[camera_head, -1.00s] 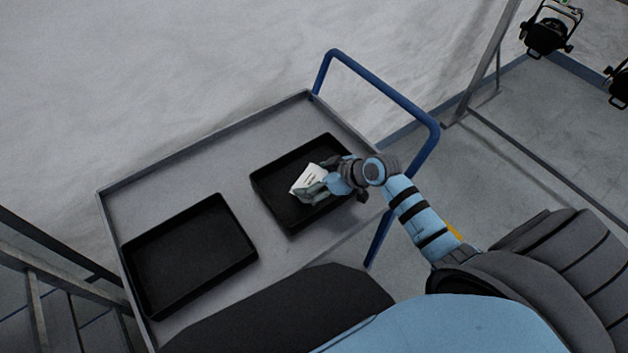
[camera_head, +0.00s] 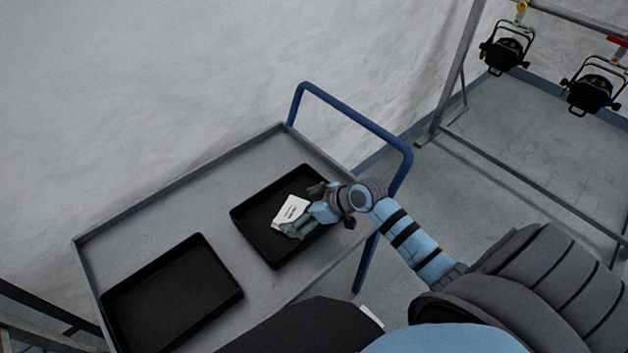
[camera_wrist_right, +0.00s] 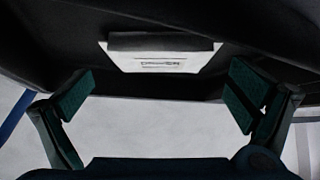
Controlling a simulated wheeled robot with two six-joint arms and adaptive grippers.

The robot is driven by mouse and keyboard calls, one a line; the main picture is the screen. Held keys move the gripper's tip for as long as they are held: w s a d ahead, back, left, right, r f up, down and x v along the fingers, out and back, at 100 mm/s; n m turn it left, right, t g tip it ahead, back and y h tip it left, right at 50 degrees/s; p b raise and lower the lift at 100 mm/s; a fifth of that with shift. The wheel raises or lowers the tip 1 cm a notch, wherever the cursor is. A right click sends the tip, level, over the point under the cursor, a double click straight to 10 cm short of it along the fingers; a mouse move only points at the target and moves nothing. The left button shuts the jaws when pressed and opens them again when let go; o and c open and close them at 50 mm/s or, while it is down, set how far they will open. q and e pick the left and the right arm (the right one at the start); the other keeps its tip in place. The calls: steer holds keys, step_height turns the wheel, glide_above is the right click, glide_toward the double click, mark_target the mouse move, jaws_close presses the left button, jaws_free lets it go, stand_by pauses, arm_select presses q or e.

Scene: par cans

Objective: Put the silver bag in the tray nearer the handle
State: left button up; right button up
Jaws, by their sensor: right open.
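The silver bag (camera_head: 290,213), pale with dark print, lies in the black tray nearer the handle (camera_head: 252,237). It also shows in the right wrist view (camera_wrist_right: 160,60), beyond the fingers, with a dark strip along its top edge. My right gripper (camera_head: 305,211) is over this tray, beside the bag, and hides part of it in the head view. In the right wrist view its fingers (camera_wrist_right: 160,97) are wide apart with nothing between them. The blue handle (camera_head: 352,119) rises from the cart's right end. My left gripper is not in view.
A second black tray (camera_head: 172,290), empty, sits on the left of the grey cart (camera_head: 150,225). Bare cart surface lies between the trays. Stage lamps (camera_head: 506,55) hang from a metal frame at upper right. Metal railings stand at lower left.

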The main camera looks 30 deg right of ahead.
steer(key=p+v, duration=0.1)
steer(key=v, duration=0.9)
steer(key=shift+p, duration=0.35)
